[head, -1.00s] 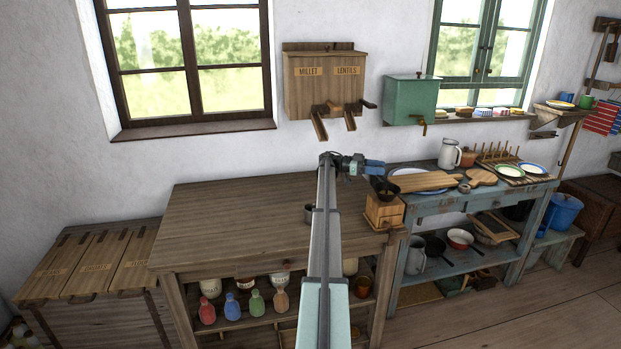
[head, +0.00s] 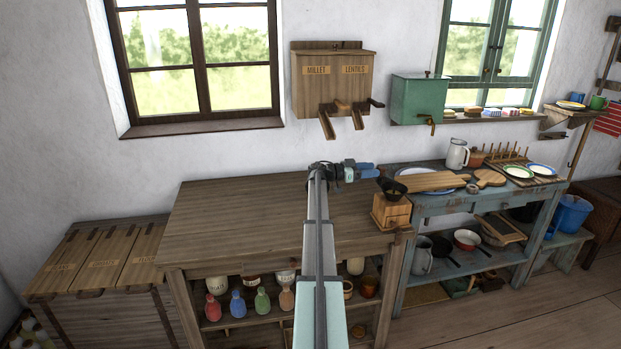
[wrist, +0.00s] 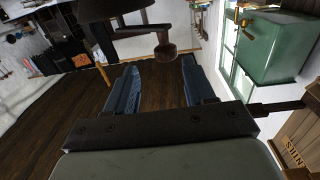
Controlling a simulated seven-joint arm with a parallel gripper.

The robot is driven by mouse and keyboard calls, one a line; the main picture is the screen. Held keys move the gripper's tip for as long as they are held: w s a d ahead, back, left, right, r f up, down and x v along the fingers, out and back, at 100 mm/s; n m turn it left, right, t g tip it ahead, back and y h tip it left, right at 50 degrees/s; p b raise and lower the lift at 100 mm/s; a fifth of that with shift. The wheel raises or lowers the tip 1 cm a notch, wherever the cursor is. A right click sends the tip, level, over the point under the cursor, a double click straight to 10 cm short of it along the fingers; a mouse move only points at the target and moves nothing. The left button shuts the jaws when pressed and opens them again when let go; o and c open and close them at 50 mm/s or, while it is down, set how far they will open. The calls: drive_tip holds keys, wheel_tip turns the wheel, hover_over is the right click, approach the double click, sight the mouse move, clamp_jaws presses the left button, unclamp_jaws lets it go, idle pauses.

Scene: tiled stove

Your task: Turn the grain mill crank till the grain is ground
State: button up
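The grain mill (head: 391,212) is a small wooden box with a dark hopper (head: 391,187) on top. It stands at the right front corner of the wooden worktable (head: 230,215). My gripper (head: 375,170) is just above and left of the hopper. In the wrist view the dark hopper (wrist: 112,8) fills the top edge, and the crank's round wooden knob (wrist: 165,50) hangs at its arm. My gripper (wrist: 159,65) is open, its two blue fingers apart and empty. The knob appears near the gap's far end, not gripped. Grain inside the hopper is not visible.
A wooden millet and lentils dispenser (head: 332,85) and a green tank (head: 418,98) hang on the wall behind. A blue side table (head: 450,203) at right holds cutting boards (head: 430,182), a white jug (head: 457,154) and plates. The worktable's left part is clear.

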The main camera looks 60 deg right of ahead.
drive_tip(key=w+a+f+n+t+h, duration=0.1)
drive_tip(key=w+a, duration=0.5)
drive_tip(key=w, duration=0.3)
drive_tip(key=w+a+f+n+t, duration=0.1)
drive_tip(key=w+a+n+t, duration=0.1)
drive_tip(key=w+a, duration=0.5)
drive_tip(key=shift+w+f+h, duration=0.25)
drive_tip(key=shift+w+h, duration=0.15)
drive_tip(key=shift+w, duration=0.65)
